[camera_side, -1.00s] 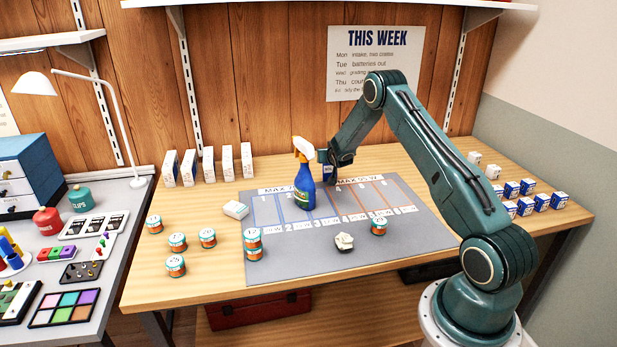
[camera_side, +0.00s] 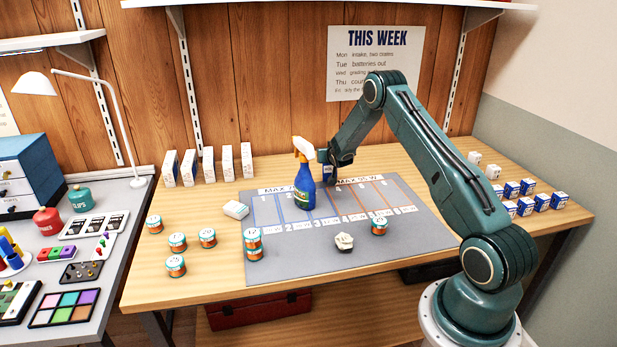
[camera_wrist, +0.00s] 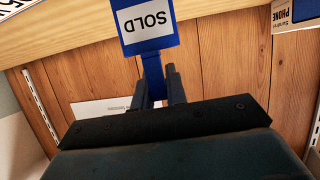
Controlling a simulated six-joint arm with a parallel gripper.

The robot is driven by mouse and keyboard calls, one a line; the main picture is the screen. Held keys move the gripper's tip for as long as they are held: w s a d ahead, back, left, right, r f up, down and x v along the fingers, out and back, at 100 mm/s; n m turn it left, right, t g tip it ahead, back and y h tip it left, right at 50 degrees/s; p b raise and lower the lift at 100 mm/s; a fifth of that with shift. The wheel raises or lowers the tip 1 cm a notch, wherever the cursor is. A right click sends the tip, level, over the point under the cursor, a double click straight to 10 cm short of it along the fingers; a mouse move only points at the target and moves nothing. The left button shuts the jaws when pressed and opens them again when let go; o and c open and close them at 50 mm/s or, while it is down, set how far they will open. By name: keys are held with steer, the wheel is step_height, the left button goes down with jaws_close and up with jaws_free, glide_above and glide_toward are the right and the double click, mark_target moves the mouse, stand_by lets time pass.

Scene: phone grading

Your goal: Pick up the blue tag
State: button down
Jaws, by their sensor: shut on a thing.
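The blue tag (camera_wrist: 148,27) fills the top middle of the wrist view, a blue card with a white label reading "SOLD" upside down. A narrow blue part of it runs down between the fingers of my gripper (camera_wrist: 160,80), which is shut on it. In the side view my gripper (camera_side: 327,163) is at the back of the grey mat (camera_side: 400,247). There the tag shows only as a small blue and white patch (camera_side: 328,172) under the gripper, partly hidden by the spray bottle and my arm.
A blue spray bottle (camera_side: 304,185) stands close to the left of my gripper. White boxes (camera_side: 228,163) stand in a row at the back left. Round tins (camera_side: 252,243) and a whitish lump (camera_side: 344,241) are at the front. Small blue-and-white boxes (camera_side: 527,187) stand at the right.

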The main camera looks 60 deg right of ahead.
steer(key=shift+r, duration=0.1)
step_height(320, 180, up, 20)
stand_by(0.8)
stand_by(0.5)
